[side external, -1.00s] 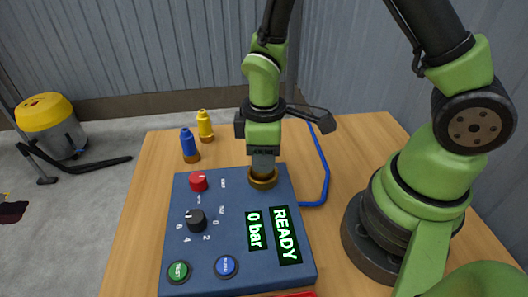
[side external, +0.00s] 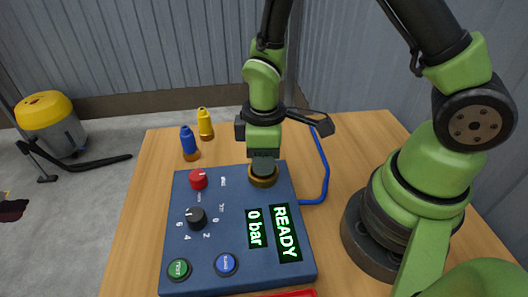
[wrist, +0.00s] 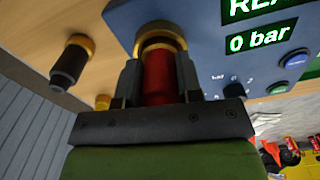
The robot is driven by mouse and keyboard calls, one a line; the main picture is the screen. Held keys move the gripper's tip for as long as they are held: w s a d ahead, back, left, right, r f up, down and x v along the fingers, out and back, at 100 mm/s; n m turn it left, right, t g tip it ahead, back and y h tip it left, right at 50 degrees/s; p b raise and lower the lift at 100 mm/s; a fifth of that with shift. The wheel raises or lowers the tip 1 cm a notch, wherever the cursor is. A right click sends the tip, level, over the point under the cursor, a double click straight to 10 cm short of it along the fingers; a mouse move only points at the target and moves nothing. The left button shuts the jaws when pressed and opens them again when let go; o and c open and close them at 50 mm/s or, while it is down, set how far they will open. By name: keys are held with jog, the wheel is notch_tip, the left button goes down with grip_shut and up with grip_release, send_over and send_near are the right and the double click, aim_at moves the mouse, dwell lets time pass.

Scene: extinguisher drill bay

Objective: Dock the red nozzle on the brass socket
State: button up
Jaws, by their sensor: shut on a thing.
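The red nozzle (wrist: 158,78) is upright between the two fingers of my gripper (wrist: 160,82) in the wrist view. My gripper is shut on it. In the side view my gripper (side external: 263,160) hides the nozzle and is right above the brass socket (side external: 263,180), at the far right corner of the blue panel (side external: 235,210). A brass ring (wrist: 160,34) shows at the nozzle's end in the wrist view. I cannot tell whether the nozzle is fully seated. The panel display (side external: 285,233) reads READY and 0 bar.
A blue nozzle (side external: 188,141) and a yellow nozzle (side external: 204,123) stand on the wooden table behind the panel. A blue hose (side external: 323,165) curves along the panel's right side. The panel has a red knob (side external: 198,179), a black dial (side external: 195,218) and push buttons.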

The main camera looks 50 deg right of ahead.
jog(key=shift+f, duration=0.15)
jog(key=o, duration=0.7)
jog(key=shift+r, duration=5.55)
